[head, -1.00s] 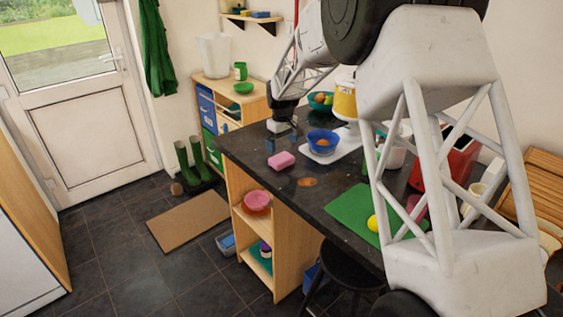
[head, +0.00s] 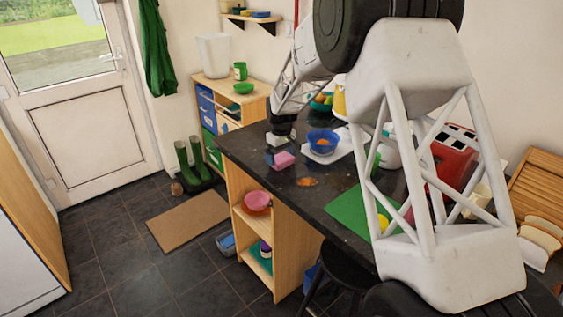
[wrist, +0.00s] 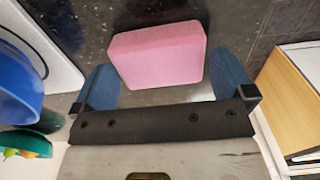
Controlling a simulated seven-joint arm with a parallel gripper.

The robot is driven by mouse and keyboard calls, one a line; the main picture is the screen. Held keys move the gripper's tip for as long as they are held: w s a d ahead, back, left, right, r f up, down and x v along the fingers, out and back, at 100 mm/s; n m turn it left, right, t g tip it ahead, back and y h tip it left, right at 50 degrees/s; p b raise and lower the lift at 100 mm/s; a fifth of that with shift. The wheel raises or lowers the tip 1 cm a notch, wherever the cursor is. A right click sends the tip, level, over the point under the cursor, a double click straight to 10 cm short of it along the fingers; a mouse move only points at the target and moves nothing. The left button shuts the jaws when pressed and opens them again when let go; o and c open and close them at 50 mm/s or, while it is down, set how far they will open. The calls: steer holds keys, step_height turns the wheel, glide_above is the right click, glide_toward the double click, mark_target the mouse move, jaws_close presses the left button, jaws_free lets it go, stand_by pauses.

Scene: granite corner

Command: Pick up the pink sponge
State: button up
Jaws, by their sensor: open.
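The pink sponge (head: 284,160) lies flat on the dark granite counter near its left end. In the wrist view the sponge (wrist: 158,54) sits just ahead of my gripper and roughly centred between its fingers. My gripper (wrist: 166,84) is open, with one blue finger to each side of the sponge and nothing held. In the head view my gripper (head: 277,149) is low over the counter, right by the far side of the sponge. I cannot tell whether a finger touches it.
A blue bowl (head: 322,141) with something orange in it stands on a white board right of the sponge. An orange patch (head: 307,182) and a green mat (head: 352,211) lie nearer on the counter (head: 330,190). The counter's left edge is close to the sponge.

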steer(key=shift+f, duration=0.85)
steer(key=c, duration=0.7)
steer(key=shift+r, duration=0.1)
steer(key=shift+r, duration=1.45)
steer(key=shift+s+d+r, duration=0.1)
steer(key=shift+s+r, duration=0.1)
steer(key=shift+r, duration=0.05)
steer(key=s+d, duration=0.1)
steer(key=s, duration=0.4)
steer(key=s+d+r, duration=0.1)
steer(key=s+d, duration=0.1)
steer(key=s, duration=0.3)
steer(key=s+d, duration=0.1)
steer(key=s, duration=0.4)
steer(key=shift+d+r, duration=0.2)
